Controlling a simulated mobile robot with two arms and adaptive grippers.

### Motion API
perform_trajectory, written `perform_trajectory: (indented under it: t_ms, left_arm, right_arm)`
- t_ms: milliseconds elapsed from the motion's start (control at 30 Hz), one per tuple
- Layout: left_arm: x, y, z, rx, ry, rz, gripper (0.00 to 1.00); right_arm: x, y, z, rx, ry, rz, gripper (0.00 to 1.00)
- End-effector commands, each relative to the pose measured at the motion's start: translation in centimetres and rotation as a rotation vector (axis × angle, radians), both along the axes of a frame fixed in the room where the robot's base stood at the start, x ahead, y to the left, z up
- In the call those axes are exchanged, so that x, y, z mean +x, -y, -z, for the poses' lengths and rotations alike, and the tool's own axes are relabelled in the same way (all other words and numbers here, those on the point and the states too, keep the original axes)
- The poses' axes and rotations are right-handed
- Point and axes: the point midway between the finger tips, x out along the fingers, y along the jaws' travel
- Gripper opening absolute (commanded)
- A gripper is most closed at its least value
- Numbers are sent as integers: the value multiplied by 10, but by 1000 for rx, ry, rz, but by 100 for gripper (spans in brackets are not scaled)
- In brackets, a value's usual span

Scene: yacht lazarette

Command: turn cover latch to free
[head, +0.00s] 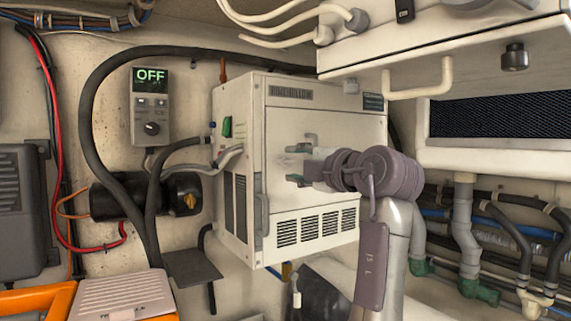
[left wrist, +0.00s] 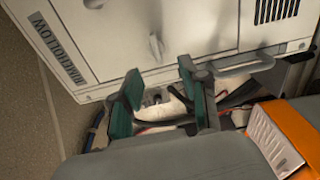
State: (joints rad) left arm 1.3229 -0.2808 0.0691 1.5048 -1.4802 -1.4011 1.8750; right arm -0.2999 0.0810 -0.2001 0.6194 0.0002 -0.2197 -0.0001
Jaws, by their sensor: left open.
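A white boxed unit (head: 240,100) with a flat front cover (head: 330,125) hangs on the wall in the head view. The cover (left wrist: 120,50) also fills the upper part of the left wrist view. A small grey latch (left wrist: 157,46) stands out from it there. In the head view a pale shape near the fingers may be this latch, but it is unclear. My left gripper (head: 301,160) is in front of the cover, fingers spread and empty. In the left wrist view my left gripper (left wrist: 160,86) has its teal-padded fingers apart, with the latch beyond the gap. Contact is not visible.
A grey handle (head: 262,215) runs along the cover's left edge. A controller reading OFF (head: 151,105) is left of the unit. A cabinet (head: 450,50) overhangs at upper right. Black hoses (head: 90,130) loop at left, pipes (head: 465,240) run at lower right.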

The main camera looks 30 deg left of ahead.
Motion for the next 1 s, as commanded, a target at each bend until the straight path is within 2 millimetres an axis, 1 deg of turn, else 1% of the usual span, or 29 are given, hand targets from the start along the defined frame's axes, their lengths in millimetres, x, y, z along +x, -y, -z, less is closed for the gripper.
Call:
perform_trajectory:
  t_ms: [33, 200, 300, 400, 567, 1000]
  left_arm:
    - [-4, 12, 1, -2, 0, 5, 44]
    - [-17, 42, 0, -1, 1, 2, 44]
    - [-22, 54, 1, -2, -1, 2, 44]
    - [-25, 61, 0, -1, 0, 1, 44]
    - [-27, 64, 1, -2, 0, 0, 44]
    - [-26, 64, 0, -1, 0, 0, 44]
  right_arm:
    - [0, 0, 0, 0, 0, 0, 0]
    - [0, -1, 0, 1, 0, 0, 0]
    - [0, -1, 0, 1, 0, 0, 0]
    - [0, -1, 0, 1, 1, 0, 0]
    - [0, -1, 0, 1, 0, 0, 0]
    - [0, -1, 0, 1, 1, 1, 0]
